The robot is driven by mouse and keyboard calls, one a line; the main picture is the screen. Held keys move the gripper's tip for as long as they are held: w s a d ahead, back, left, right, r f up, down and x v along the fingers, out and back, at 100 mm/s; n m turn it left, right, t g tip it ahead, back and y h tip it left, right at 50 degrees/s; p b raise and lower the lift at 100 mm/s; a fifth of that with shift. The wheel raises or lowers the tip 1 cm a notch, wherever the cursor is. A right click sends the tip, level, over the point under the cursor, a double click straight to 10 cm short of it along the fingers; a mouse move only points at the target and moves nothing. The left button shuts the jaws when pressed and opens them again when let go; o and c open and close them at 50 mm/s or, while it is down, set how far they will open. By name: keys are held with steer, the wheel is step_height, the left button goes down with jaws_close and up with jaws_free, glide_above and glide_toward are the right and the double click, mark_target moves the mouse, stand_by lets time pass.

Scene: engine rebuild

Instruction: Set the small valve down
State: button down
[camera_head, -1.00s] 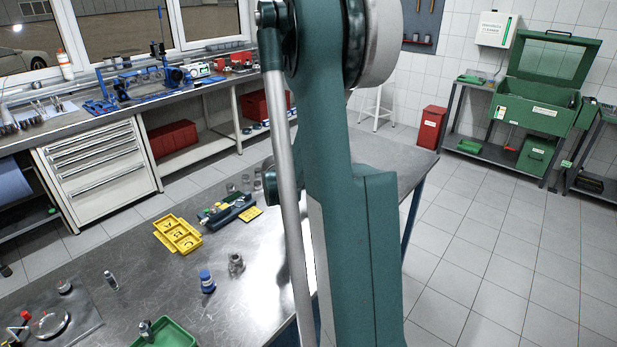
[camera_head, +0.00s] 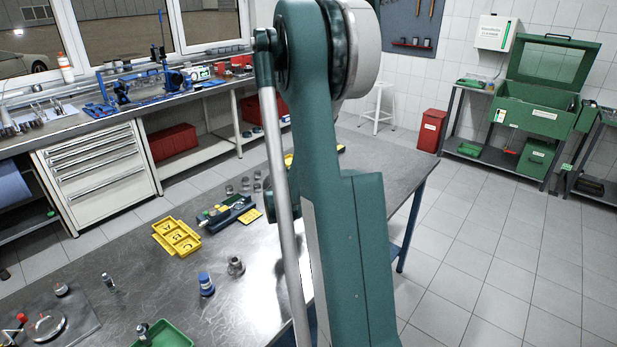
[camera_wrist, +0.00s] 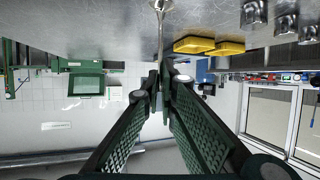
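In the wrist view my gripper (camera_wrist: 163,78) has its two fingers brought together at their tips on the small valve (camera_wrist: 160,32). The valve shows as a thin metal stem running from the fingertips to the top edge of the picture, with a small wider end there. The grey table top (camera_wrist: 100,22) lies behind that end; I cannot tell whether they touch. In the head view my own arm hides the gripper and the valve.
Yellow trays (camera_wrist: 205,45) and several metal cylinders (camera_wrist: 285,22) stand near the gripper. In the head view, a yellow lettered tray (camera_head: 177,237), a blue-capped bottle (camera_head: 206,284), a metal part (camera_head: 236,266) and a green tray (camera_head: 168,337) occupy the table (camera_head: 135,270).

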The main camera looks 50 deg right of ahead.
steer(key=shift+f, duration=0.35)
steer(key=c, duration=2.7)
jaws_free()
steer(key=shift+r, duration=0.15)
steer(key=shift+r, duration=0.1)
steer(key=p+v, duration=0.1)
steer(key=v, duration=1.1)
steer(key=shift+p, duration=0.35)
steer(key=shift+a, duration=0.15)
